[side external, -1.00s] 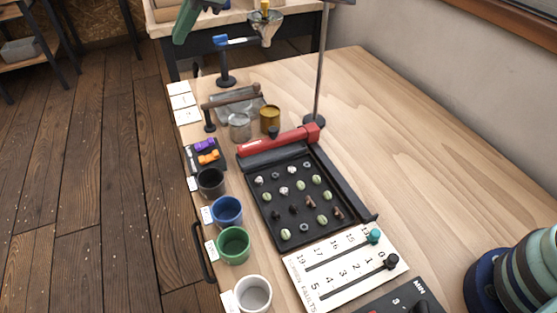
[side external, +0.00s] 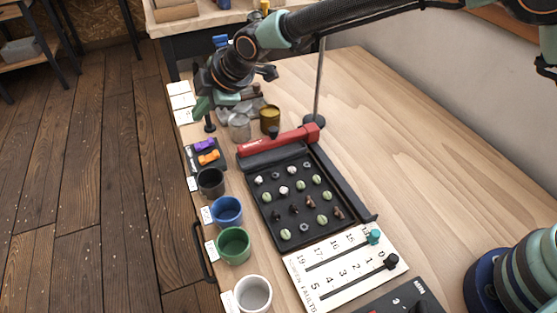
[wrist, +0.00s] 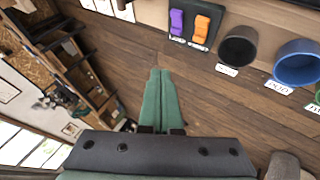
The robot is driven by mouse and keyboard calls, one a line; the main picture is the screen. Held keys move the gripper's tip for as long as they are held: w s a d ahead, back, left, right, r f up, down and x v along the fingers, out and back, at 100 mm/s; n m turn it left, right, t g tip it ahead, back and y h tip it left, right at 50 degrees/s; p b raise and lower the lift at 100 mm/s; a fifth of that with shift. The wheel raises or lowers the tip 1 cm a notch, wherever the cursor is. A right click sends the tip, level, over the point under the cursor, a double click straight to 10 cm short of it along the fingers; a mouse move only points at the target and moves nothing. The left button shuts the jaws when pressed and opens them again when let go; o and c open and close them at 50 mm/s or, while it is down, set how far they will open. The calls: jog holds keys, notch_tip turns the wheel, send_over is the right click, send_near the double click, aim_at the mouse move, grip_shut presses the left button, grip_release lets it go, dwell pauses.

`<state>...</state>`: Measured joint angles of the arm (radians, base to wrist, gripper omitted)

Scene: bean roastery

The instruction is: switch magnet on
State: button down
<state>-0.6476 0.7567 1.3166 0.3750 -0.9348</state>
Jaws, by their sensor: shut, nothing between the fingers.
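A dark switch panel (side external: 190,157) lies at the table's left edge, with a purple rocker (side external: 204,145) and an orange rocker (side external: 208,157) side by side. In the wrist view the purple rocker (wrist: 177,21) and orange rocker (wrist: 201,27) show at the top; their labels are too small to read. My gripper (side external: 200,109) is shut and empty, with green fingers, beyond the panel and apart from it in the side view. In the wrist view its closed fingertips (wrist: 159,72) are over the floor. I cannot tell which rocker is the magnet's.
Black (side external: 211,182), blue (side external: 227,211), green (side external: 233,245) and white (side external: 253,293) cups line the left edge. A dark tray of beans (side external: 299,226), a red bar (side external: 285,140), a numbered slider board (side external: 340,268) and metal cans (side external: 240,127) stand nearby. The right of the table is clear.

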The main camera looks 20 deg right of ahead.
aim_at(218, 154)
jog(key=shift+d+f, duration=0.25)
jog(key=shift+f, duration=1.2)
jog(key=shift+d+f, duration=0.3)
jog(key=shift+f, duration=1.15)
jog(key=shift+d+f, duration=0.25)
jog(key=shift+f, duration=1.2)
jog(key=shift+d+f, duration=0.1)
jog(key=shift+f, duration=0.3)
jog(key=shift+f, duration=0.4)
jog(key=shift+r, duration=0.1)
jog(key=shift+r, duration=0.75)
jog(key=shift+r, duration=0.15)
jog(key=shift+a+r, duration=0.2)
jog(key=shift+r, duration=0.55)
jog(key=shift+a+r, duration=0.15)
jog(key=shift+r, duration=0.65)
jog(key=shift+a+r, duration=0.2)
jog(key=shift+r, duration=0.55)
